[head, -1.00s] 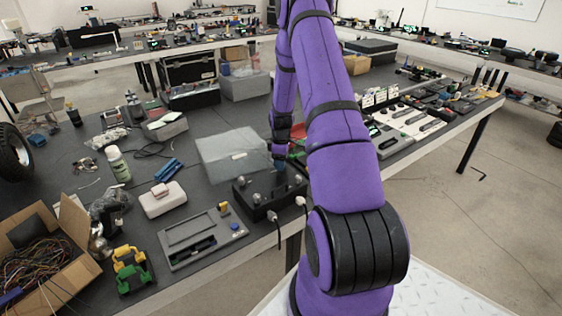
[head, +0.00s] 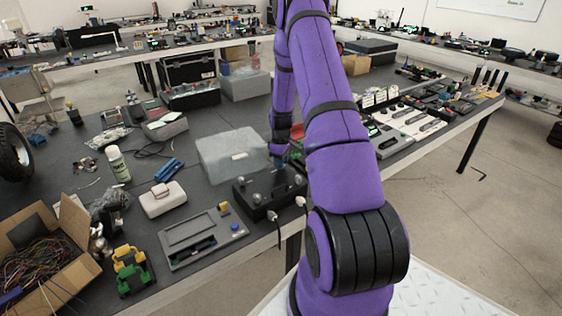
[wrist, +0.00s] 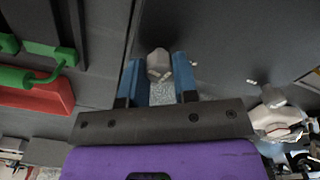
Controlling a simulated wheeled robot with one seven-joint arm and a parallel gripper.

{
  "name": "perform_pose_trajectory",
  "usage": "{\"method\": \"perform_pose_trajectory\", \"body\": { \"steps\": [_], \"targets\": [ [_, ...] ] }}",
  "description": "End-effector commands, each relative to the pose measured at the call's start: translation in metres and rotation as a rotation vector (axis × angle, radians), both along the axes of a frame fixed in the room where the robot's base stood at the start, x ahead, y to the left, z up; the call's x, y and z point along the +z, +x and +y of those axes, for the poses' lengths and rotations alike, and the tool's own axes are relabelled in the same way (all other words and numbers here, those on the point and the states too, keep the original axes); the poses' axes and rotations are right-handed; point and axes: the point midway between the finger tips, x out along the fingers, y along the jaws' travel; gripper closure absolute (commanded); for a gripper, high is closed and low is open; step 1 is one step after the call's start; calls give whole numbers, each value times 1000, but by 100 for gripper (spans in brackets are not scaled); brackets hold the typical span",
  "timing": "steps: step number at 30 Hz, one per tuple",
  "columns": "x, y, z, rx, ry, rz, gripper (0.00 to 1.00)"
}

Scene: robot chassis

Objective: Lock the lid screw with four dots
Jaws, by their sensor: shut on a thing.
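A black box (head: 262,205) with several grey knob-like screws on its lid stands at the bench's front edge in the head view. My gripper (head: 277,161) is low, just above the box's far side. In the wrist view, my gripper (wrist: 160,75) has blue fingers on either side of a pale grey lid screw (wrist: 158,60) and is shut on it. Another grey screw (wrist: 271,97) stands to the right on the dark lid (wrist: 225,45). Small white marks lie on the lid near the screws. I cannot count the dots of the held screw.
A translucent grey case (head: 232,153) stands behind the box. A grey tray-like device (head: 203,237) lies to its left. A red part (wrist: 30,97) with a green handle is close on the left in the wrist view. A cable hangs from the box's front.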

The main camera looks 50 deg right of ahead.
Motion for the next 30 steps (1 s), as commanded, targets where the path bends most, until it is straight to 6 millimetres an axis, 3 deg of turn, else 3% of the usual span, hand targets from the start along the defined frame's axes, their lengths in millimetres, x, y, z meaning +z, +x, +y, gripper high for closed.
{"method": "perform_pose_trajectory", "body": {
  "steps": [30],
  "targets": [
    [0,0,0,-961,0,1,96]
  ]
}}
